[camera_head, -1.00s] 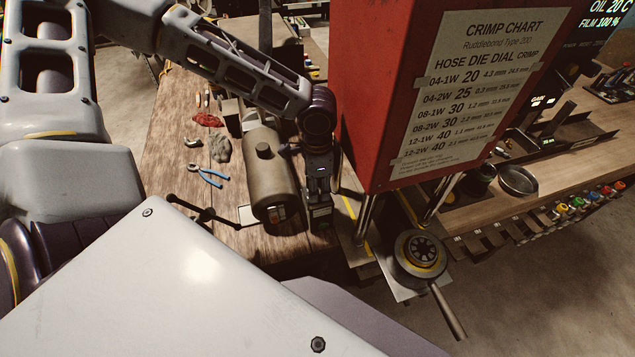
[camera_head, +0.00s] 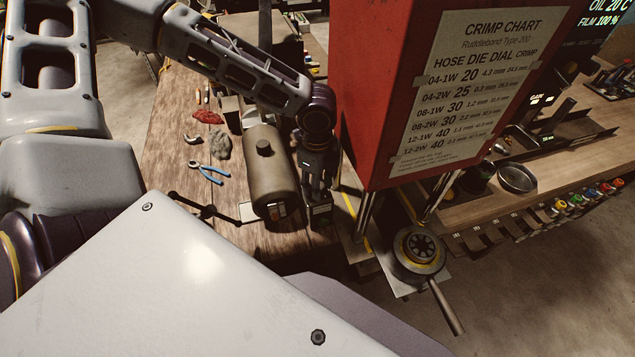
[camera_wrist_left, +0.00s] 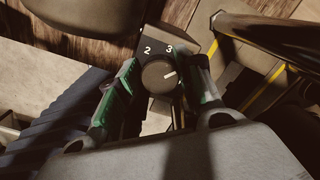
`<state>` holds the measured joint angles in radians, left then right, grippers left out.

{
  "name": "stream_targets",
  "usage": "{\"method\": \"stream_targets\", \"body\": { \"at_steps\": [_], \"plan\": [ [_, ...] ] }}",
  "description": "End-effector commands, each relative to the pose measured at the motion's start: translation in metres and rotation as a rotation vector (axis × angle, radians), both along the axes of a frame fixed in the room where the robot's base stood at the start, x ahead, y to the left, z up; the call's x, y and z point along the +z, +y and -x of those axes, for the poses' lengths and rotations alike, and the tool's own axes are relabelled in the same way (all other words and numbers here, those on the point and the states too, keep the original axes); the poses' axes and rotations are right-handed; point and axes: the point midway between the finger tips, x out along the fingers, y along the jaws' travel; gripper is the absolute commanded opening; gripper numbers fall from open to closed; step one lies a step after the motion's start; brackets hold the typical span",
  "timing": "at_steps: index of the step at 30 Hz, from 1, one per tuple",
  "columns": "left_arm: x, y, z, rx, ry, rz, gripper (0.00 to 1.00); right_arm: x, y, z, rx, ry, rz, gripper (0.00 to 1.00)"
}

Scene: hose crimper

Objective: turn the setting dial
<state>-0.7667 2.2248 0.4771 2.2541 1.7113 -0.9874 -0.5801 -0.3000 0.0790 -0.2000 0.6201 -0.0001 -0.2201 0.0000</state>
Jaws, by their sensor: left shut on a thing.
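The setting dial (camera_wrist_left: 160,77) is a round dark knob with a pale pointer line, seen in the left wrist view. The numbers 2 and 3 are printed on the dark plate behind it, and the pointer is aimed up and right, right of the 3. My left gripper (camera_wrist_left: 163,82) has a green-padded finger on each side of the knob and is shut on it. In the head view my left gripper (camera_head: 318,196) points down beside the grey cylindrical tank (camera_head: 270,170); there the dial is mostly hidden. My right gripper is not in view.
The red press housing (camera_head: 375,110) with a crimp chart (camera_head: 468,85) stands just right of my left gripper. A round die head with a lever (camera_head: 420,250) is below it. Blue-handled pliers (camera_head: 210,172) and a red rag (camera_head: 208,117) lie on the wooden bench at left.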

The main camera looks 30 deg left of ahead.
Motion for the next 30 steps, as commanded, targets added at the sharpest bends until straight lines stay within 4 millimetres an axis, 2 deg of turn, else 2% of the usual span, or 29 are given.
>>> {"method": "stream_targets", "body": {
  "at_steps": [15,30],
  "plan": [
    [0.0008,0.0001,-0.0014,-0.347,-0.003,-0.001,0.12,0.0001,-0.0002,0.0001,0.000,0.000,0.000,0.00],
    [0.0010,0.0001,-0.0016,-0.424,-0.004,0.000,0.12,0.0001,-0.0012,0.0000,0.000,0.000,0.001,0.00]
  ]
}}
